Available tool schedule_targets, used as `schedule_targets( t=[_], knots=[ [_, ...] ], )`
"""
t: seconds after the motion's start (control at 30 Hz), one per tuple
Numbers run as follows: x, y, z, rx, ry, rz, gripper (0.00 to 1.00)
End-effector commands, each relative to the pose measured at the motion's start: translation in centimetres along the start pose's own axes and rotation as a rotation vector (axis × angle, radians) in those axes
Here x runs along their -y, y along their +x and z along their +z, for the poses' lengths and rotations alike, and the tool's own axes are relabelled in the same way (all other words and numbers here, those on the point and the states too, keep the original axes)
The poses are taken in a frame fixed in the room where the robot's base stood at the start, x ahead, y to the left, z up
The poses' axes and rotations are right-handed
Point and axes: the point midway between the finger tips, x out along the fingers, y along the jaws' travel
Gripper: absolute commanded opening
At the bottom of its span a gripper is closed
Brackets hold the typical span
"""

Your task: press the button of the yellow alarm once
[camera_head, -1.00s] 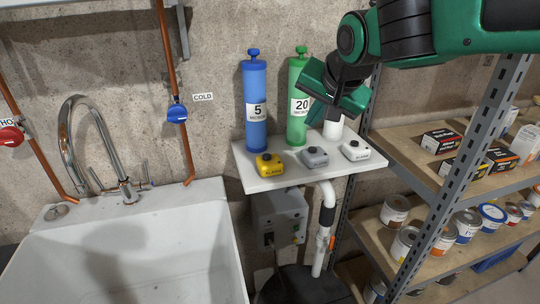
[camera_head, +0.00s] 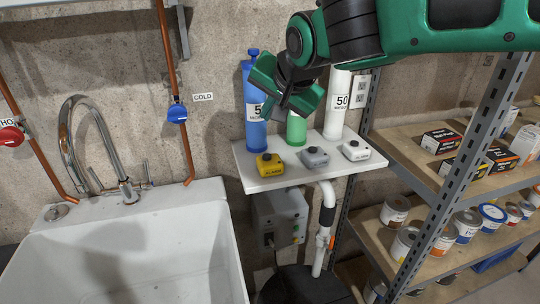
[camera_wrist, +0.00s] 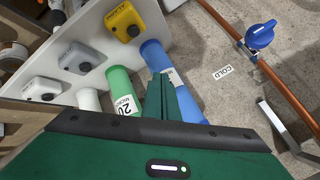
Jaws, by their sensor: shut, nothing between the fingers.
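The yellow alarm (camera_head: 270,165) sits at the left end of a small white shelf (camera_head: 262,184). It has a dark round button on top, and it also shows in the wrist view (camera_wrist: 122,19). A grey alarm (camera_head: 314,158) and a white alarm (camera_head: 355,151) stand to its right in a row. My gripper (camera_head: 284,104) is shut and empty, above and behind the yellow alarm, in front of the blue and green cylinders. In the wrist view its closed fingers (camera_wrist: 160,82) overlap the blue cylinder. The gripper is apart from the yellow alarm.
A blue cylinder (camera_head: 256,132), a green cylinder (camera_head: 297,130) and a white cylinder (camera_head: 338,110) stand along the shelf's back. A sink (camera_head: 130,240) with a tap is at left. Metal shelving (camera_head: 460,170) with cans and boxes is at right.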

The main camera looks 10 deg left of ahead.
Motion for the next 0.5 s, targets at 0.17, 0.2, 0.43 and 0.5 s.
schedule_targets(
  t=[0.17, 0.2, 0.43, 0.5],
  knots=[
    [-1.2, 1.5, 1.1, 0.002, 0.000, 0.003, 0.00],
    [-1.4, 1.8, 1.4, 0.002, 0.000, 0.002, 0.00],
    [-2.9, 3.8, 2.8, 0.002, -0.001, 0.002, 0.00],
    [-3.2, 4.3, 3.1, 0.001, 0.000, 0.002, 0.00]
  ],
)
